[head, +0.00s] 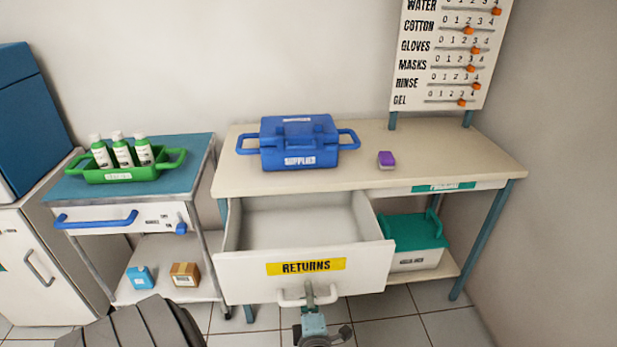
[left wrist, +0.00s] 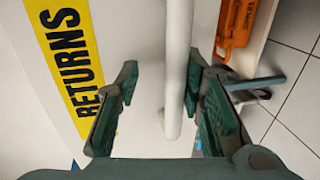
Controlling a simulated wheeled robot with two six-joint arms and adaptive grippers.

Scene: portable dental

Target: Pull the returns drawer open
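The returns drawer (head: 245,268) has a white front with a yellow RETURNS label (head: 306,267). It stands well out from under the bench, and its empty inside shows in the head view. Its white bar handle (head: 287,301) is low on the front; the bar also shows in the left wrist view (left wrist: 178,60). My left gripper (head: 308,289) is at the handle. In the left wrist view its green-padded fingers (left wrist: 160,100) stand apart on either side of the bar, with a clear gap on the left side. My right gripper is not in view.
On the bench (head: 440,150) stand a blue supplies box (head: 300,145) and a small purple block (head: 386,159). A teal-lidded box (head: 415,232) is on the shelf below. A side cart (head: 190,170) at left carries a green bottle tray (head: 120,174). Tiled floor lies in front.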

